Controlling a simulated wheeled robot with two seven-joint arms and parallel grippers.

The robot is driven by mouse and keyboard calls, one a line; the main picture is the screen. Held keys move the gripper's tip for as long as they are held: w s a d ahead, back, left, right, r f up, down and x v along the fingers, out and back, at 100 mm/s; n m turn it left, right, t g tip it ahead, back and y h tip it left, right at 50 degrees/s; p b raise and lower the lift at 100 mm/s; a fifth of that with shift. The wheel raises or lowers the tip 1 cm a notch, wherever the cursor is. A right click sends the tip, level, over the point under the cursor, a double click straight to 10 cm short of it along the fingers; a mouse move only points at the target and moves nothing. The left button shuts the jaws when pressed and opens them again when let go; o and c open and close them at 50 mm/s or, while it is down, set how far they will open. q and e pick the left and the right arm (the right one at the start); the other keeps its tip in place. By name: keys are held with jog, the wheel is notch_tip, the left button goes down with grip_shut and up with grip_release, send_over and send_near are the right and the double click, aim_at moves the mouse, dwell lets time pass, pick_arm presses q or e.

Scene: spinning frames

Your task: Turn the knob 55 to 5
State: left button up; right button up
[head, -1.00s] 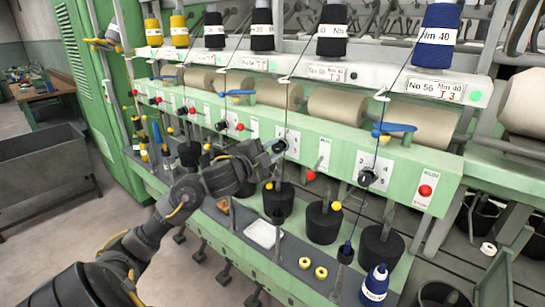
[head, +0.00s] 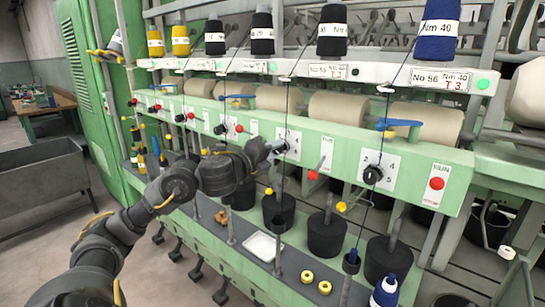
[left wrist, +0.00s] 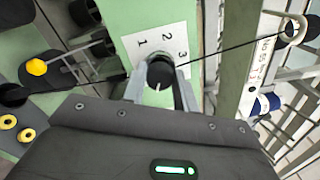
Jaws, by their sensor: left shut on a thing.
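The knob (left wrist: 160,73) is black with a short white mark and sits on a white number plate (left wrist: 165,43) on the green machine front. In the left wrist view the numbers 1, 2 and 3 show; the white mark points toward the bottom of the picture. My left gripper (head: 280,148) is shut on this knob, with one finger on each side of it in the left wrist view. A small label (head: 327,71) is on the rail above, too small to read surely. My right gripper is not in view.
Another black knob (head: 373,175) with a number plate is to the right, with a red button (head: 436,183) beyond it. A red-tipped lever (head: 313,174) stands between. Thread runs down past the plates. Black bobbins and yellow rings (head: 307,276) are below.

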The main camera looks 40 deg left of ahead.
pick_arm(q)
jog(key=shift+m, duration=0.5)
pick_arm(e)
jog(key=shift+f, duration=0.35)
pick_arm(q)
jog(key=o, duration=0.9)
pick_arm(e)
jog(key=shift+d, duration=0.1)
pick_arm(q)
jog(key=shift+o, duration=0.2)
jog(key=s+b, duration=0.3)
jog(key=s, duration=0.7)
jog(key=shift+s+b, duration=0.4)
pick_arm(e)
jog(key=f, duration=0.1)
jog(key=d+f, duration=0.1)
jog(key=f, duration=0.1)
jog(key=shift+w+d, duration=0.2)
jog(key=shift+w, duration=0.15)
pick_arm(q)
jog(key=shift+d, duration=0.1)
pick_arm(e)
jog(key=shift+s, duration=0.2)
pick_arm(q)
jog(key=shift+d, duration=0.1)
